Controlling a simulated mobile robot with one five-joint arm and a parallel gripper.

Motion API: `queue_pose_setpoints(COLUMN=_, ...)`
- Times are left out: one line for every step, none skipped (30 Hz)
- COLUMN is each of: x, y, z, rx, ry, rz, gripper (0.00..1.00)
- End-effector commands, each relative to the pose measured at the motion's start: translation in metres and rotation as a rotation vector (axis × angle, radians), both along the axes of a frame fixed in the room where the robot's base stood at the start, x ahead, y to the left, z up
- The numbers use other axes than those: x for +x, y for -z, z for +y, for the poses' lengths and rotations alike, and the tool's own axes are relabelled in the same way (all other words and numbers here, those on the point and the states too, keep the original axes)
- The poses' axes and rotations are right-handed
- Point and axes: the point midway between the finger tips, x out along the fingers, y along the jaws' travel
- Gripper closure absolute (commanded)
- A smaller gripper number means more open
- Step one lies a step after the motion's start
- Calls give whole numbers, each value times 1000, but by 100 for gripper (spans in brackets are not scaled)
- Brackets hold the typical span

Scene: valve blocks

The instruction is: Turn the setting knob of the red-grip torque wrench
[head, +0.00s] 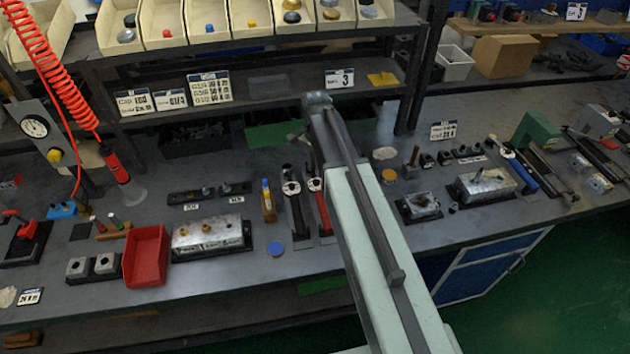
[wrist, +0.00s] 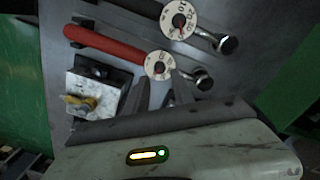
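The red-grip torque wrench (head: 323,208) lies on the bench just left of my arm in the head view. I see no contact.
A metal block with a brass fitting (wrist: 95,85) stands near the red grip, left of my fingers in the wrist view. A shelf (head: 260,95) stands behind.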

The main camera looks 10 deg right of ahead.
Motion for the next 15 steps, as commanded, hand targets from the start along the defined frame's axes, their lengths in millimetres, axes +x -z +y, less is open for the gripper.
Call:
queue_pose_setpoints(x=0, y=19, z=1, rx=0, ry=-1, rz=0, gripper=70)
queue_pose_setpoints(x=0, y=24, z=1, rx=0, ry=-2, rz=0, gripper=70)
queue_pose_setpoints(x=-1, y=32, z=1, rx=0, ry=-2, rz=0, gripper=70)
queue_pose_setpoints(x=-1, y=37, z=1, rx=0, ry=-3, rz=0, gripper=70)
queue_pose_setpoints(x=-1, y=42, z=1, rx=0, ry=-3, rz=0, gripper=70)
queue_pose_setpoints(x=-1, y=47, z=1, rx=0, ry=-4, rz=0, gripper=70)
queue_pose_setpoints(x=-1, y=50, z=1, rx=0, ry=-4, rz=0, gripper=70)
queue_pose_setpoints(x=-1, y=52, z=1, rx=0, ry=-4, rz=0, gripper=70)
queue_pose_setpoints(x=-1, y=54, z=2, rx=0, ry=-4, rz=0, gripper=70)
queue_pose_setpoints(x=-1, y=54, z=2, rx=0, ry=-4, rz=0, gripper=70)
queue_pose_setpoints(x=-1, y=54, z=2, rx=0, ry=-4, rz=0, gripper=70)
queue_pose_setpoints(x=-1, y=53, z=2, rx=0, ry=-5, rz=0, gripper=70)
queue_pose_setpoints(x=-1, y=52, z=2, rx=0, ry=-5, rz=0, gripper=70)
queue_pose_setpoints(x=-1, y=52, z=2, rx=0, ry=-5, rz=0, gripper=70)
queue_pose_setpoints(x=-1, y=51, z=2, rx=0, ry=-5, rz=0, gripper=70)
